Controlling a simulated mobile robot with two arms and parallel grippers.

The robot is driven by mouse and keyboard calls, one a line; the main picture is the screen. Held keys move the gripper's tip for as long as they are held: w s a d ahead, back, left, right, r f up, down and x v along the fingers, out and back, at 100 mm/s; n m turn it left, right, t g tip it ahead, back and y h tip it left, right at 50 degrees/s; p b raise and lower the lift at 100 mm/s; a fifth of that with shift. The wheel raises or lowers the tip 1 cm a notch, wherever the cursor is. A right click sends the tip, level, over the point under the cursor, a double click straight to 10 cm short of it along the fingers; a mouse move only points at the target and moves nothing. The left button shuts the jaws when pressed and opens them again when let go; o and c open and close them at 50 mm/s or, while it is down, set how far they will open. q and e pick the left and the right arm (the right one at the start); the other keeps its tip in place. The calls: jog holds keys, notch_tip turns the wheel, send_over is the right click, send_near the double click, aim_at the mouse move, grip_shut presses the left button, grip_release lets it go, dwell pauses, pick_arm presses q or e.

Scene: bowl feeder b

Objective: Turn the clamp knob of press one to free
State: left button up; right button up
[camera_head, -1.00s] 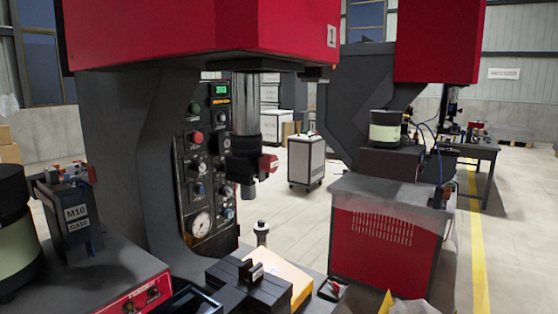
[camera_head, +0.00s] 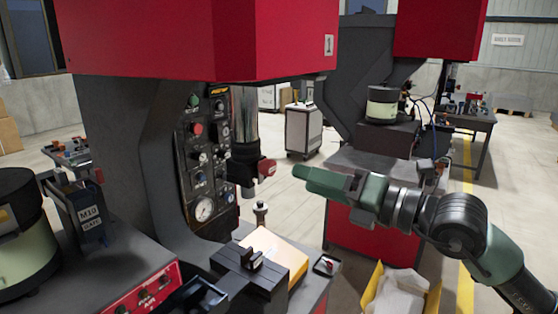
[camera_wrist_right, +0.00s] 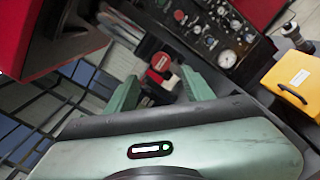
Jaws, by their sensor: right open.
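Press one (camera_head: 200,40) is the large machine with a red head, marked 1. Its clamp knob (camera_head: 267,168) is a small red knob on the right side of the dark collar (camera_head: 243,165) around the steel ram. My right gripper (camera_head: 300,173) comes in from the right and points at the knob, with a small gap between them. In the right wrist view the gripper (camera_wrist_right: 158,82) is open and empty. The red knob (camera_wrist_right: 160,62) shows there beyond and between the two green fingers, not touching them. My left gripper is not in view.
A black control panel (camera_head: 206,165) with buttons and a gauge stands left of the ram. The M10 gate unit (camera_head: 88,215) is at left. A second red press (camera_head: 435,40) stands behind.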

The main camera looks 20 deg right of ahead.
aim_at(273, 169)
jog(key=p+x, duration=0.4)
jog(key=x, duration=0.3)
jog(key=shift+r, duration=0.1)
jog(key=shift+w+a, duration=0.2)
jog(key=shift+w, duration=0.2)
jog(key=shift+f, duration=0.25)
grip_shut()
